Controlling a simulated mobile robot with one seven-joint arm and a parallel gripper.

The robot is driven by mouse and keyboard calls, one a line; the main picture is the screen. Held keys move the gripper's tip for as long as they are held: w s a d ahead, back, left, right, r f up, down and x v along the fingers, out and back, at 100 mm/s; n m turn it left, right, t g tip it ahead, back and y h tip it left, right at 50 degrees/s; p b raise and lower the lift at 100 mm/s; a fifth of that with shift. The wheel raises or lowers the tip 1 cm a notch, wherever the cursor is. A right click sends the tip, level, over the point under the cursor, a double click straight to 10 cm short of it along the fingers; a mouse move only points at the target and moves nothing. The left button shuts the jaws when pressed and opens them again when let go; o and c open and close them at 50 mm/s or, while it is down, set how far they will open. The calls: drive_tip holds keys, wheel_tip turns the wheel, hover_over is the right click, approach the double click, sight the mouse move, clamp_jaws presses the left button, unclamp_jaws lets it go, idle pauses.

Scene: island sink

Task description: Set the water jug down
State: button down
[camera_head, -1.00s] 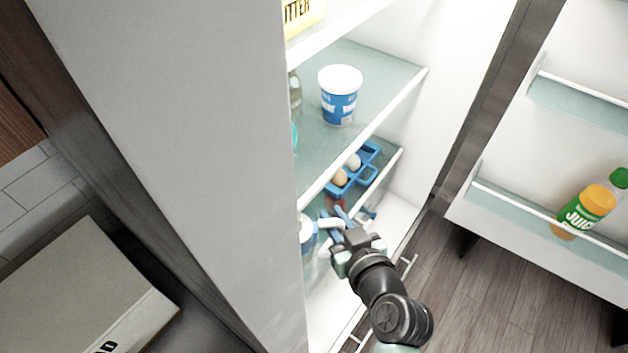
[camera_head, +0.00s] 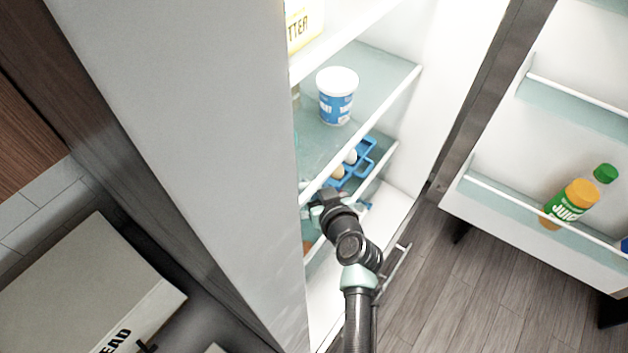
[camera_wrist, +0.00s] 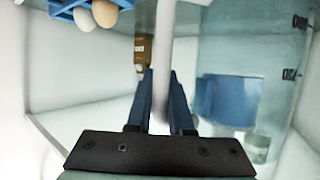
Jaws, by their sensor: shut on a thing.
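In the wrist view, my gripper (camera_wrist: 161,98) has its blue fingers on both sides of the pale upright handle of the water jug (camera_wrist: 233,100), and is shut on it. The jug's translucent body with a blue band fills the right of that view. In the head view, my gripper (camera_head: 318,196) is inside the open fridge, below the glass shelf with the tub and close to the fridge's left wall. There the jug is mostly hidden behind the fridge wall, shelf edge and my arm. I cannot tell whether its base touches a shelf.
A blue egg holder (camera_head: 362,163) with eggs sits just beyond my gripper. A white-lidded tub (camera_head: 337,97) stands on the shelf above, with a butter pack (camera_head: 304,24) higher up. A brown bottle (camera_wrist: 143,50) is behind the handle. The open door holds a juice bottle (camera_head: 569,204).

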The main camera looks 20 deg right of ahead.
idle(0.3)
drive_tip(key=shift+f, duration=0.2)
drive_tip(key=c, duration=0.8)
unclamp_jaws()
drive_tip(key=b+v, duration=0.2)
drive_tip(key=v, duration=1)
drive_tip(key=shift+r, duration=0.1)
